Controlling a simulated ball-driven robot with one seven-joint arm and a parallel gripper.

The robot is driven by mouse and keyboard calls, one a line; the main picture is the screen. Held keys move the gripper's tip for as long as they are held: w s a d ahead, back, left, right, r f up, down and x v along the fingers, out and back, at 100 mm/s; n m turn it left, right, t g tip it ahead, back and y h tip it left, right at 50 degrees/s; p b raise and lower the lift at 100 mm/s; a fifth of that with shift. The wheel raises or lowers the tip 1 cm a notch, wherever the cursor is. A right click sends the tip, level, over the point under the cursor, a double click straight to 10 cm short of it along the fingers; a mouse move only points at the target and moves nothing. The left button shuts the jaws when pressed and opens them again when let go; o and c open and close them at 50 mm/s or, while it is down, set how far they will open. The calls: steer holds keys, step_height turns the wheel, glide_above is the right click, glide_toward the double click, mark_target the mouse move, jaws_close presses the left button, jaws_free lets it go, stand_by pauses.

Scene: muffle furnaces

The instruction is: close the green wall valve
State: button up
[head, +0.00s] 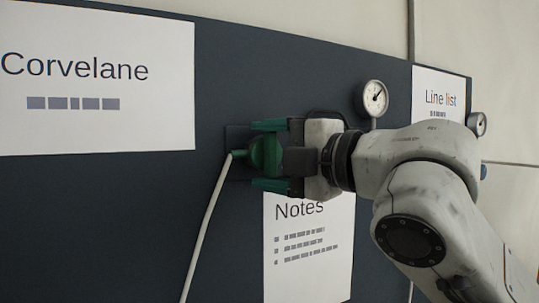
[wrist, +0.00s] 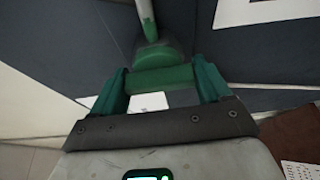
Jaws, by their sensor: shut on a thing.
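The green wall valve (head: 265,156) is on the dark wall panel, left of centre in the head view. A thin white hose or cable (head: 212,215) hangs down from its left side. My gripper (head: 266,156) reaches in from the right, with one green finger above the valve and one below. In the wrist view the valve's green handle (wrist: 160,79) lies crosswise between the two fingers of my gripper (wrist: 160,76), and they are shut on it. Part of the valve is hidden behind the fingers in the head view.
A round gauge (head: 375,97) stands above my wrist, and a second gauge (head: 477,124) is at the far right. A "Corvelane" sign (head: 95,125) is at upper left. A "Notes" sheet (head: 307,270) is below my gripper, and a "Line list" sheet (head: 440,85) is at right.

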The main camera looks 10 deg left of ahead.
steer(key=shift+a+f, duration=0.1)
steer(key=shift+f, duration=0.05)
steer(key=o, duration=1)
steer(key=shift+c, duration=0.2)
steer(key=b+v, duration=0.2)
steer(key=v, duration=0.9)
steer(key=shift+w, duration=0.1)
